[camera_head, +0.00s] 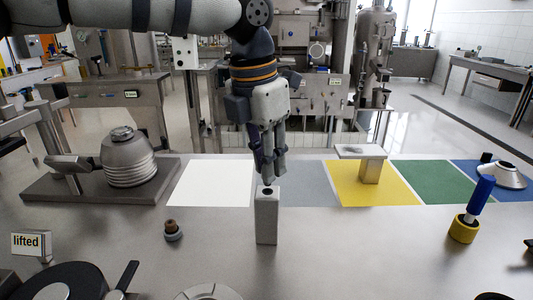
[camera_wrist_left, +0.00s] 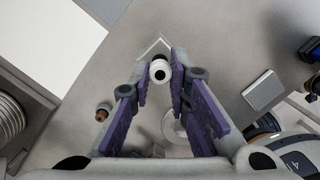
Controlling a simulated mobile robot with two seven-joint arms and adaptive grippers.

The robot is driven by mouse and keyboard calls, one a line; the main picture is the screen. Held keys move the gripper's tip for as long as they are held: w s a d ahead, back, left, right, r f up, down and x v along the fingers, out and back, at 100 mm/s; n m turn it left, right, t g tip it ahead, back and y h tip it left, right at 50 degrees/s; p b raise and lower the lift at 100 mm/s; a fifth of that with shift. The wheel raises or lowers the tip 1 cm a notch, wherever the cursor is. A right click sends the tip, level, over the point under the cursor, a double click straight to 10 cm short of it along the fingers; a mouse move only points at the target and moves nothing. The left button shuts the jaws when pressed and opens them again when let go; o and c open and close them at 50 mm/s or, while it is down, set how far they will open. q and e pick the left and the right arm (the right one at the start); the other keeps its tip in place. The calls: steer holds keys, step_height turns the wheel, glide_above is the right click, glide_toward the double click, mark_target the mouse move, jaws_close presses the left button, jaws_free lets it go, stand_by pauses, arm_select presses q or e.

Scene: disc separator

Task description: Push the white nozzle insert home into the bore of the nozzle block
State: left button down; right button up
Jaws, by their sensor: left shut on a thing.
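The nozzle block (camera_head: 267,222) is a grey upright block standing on the bench near the middle of the head view, with a dark bore opening in its top. My left gripper (camera_head: 268,180) points straight down just above that top. In the left wrist view, the white nozzle insert (camera_wrist_left: 160,71), a round white piece with a dark hole, sits between the fingertips of my left gripper (camera_wrist_left: 162,82), which is shut on it. A corner of the block (camera_wrist_left: 154,48) shows behind the insert. How deep the insert sits in the bore is hidden. My right gripper is not in view.
A small brown-topped grey part (camera_head: 173,231) stands left of the block. A ribbed grey cone (camera_head: 129,160) stands on a dark plate at the left. White, grey, yellow, green and blue mats line the back. A blue-handled tool (camera_head: 480,195) stands in a yellow holder at right.

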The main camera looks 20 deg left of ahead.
arm_select(q)
steer(key=shift+f, duration=1.2)
stand_by(0.5)
steer(key=shift+f, duration=0.3)
steer(key=c, duration=1.4)
jaws_free()
steer(key=shift+c, duration=0.2)
step_height(320, 180, up, 16)
steer(key=s+a, duration=0.1)
steer(key=shift+s, duration=0.25)
